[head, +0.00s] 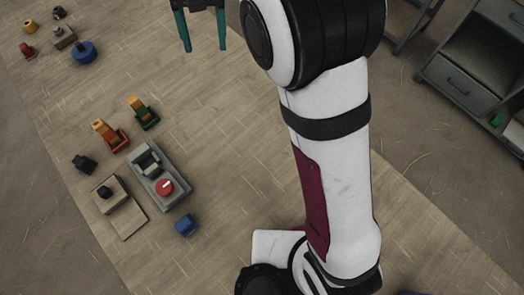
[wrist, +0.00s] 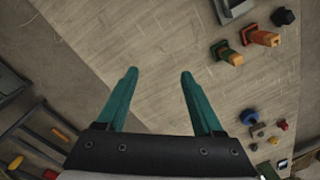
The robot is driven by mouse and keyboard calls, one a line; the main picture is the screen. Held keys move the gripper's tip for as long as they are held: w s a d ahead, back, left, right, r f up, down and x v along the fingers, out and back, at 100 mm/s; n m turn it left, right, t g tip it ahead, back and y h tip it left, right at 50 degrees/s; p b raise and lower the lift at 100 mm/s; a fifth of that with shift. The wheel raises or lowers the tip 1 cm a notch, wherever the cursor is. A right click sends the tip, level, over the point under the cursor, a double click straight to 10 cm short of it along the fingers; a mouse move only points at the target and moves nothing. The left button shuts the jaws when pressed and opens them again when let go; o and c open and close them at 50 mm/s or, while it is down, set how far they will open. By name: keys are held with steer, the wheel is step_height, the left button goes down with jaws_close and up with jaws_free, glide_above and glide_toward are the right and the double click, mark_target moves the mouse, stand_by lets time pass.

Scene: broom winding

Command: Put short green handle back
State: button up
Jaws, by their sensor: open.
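My gripper (head: 205,49) is at the top of the head view, with its two teal fingers apart and nothing between them. In the wrist view my gripper (wrist: 159,74) also shows empty, above bare floorboards. A green piece with an orange top (head: 144,113) sits on the boards left of centre in the head view. It shows at upper right in the wrist view (wrist: 226,53), to the right of the fingers and apart from them. A small green object (head: 496,120) lies at the grey cabinet at the far right. I cannot tell which green thing is the short handle.
An orange-red piece (head: 110,135) stands beside the green one. Nearby are a grey unit with a red button (head: 158,176), a wooden block (head: 115,203), a black piece (head: 84,163) and a blue cube (head: 186,225). A blue round piece (head: 84,52) lies far left. The middle boards are clear.

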steer(key=s+d+r+m, duration=0.2)
steer(key=s+d, duration=0.4)
steer(key=d, duration=0.3)
steer(key=s+d+f+m, duration=0.2)
steer(key=s+d, duration=0.3)
steer(key=s, duration=0.4)
steer(key=s+d+f+m+y, duration=0.1)
steer(key=s+d+f+m, duration=0.2)
steer(key=s, duration=0.7)
steer(key=shift+s+d+f, duration=0.3)
steer(key=shift+d+f, duration=0.45)
steer(key=shift+d, duration=0.4)
